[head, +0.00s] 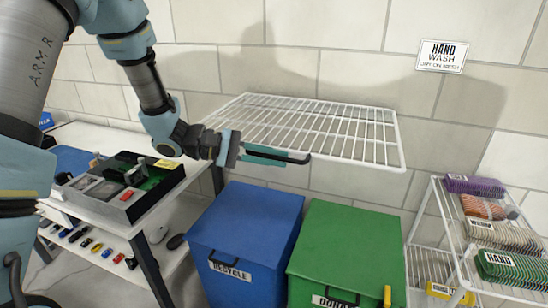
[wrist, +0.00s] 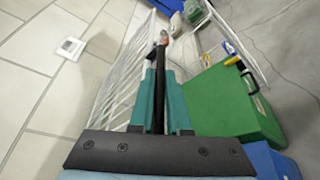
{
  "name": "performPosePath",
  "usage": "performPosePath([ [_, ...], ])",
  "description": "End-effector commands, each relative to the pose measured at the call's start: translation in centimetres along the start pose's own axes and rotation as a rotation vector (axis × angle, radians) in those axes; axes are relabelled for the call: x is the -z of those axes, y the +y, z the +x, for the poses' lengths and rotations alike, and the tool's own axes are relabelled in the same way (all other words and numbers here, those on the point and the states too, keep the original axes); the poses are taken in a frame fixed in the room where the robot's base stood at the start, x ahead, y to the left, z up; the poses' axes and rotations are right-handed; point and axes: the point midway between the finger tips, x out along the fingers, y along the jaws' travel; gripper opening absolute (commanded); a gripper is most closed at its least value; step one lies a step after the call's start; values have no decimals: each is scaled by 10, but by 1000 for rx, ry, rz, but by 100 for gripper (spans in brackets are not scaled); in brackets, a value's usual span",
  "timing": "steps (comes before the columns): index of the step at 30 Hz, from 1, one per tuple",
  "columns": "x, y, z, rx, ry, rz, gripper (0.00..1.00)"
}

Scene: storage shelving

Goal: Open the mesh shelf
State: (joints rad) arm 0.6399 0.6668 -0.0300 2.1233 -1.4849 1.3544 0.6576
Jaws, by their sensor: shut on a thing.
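The white mesh shelf (head: 345,118) sticks out from the tiled wall, roughly level, above the two bins. It also shows edge-on in the wrist view (wrist: 122,82). A black bar-shaped handle (head: 296,159) lies along its front edge. My gripper (head: 283,157) is at the front left of the shelf, its teal fingers shut on this handle. In the wrist view, the black handle (wrist: 159,92) runs between the two fingers (wrist: 161,78). The fingers hide part of the handle and its joint with the shelf.
A blue recycle bin (head: 245,235) and a green bin (head: 345,245) stand below the shelf. A table with a black tray (head: 118,192) is at left. A white wire rack (head: 445,215) with several bundles is at right. A hand wash sign (head: 442,56) hangs above.

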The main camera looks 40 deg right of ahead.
Motion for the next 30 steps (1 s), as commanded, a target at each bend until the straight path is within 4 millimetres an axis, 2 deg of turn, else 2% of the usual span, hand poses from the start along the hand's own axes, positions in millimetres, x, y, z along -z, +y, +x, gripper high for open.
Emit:
performPosePath([
  [14, 0, 0, 0, 0, 1, 0, 0],
  [17, -4, 8, -3, -1, 2, 1, 0],
  [20, -15, 29, -8, -3, 2, 5, 0],
  [25, -36, 76, -16, -3, 3, 8, 0],
  [30, -48, 112, -21, -2, 3, 5, 0],
])
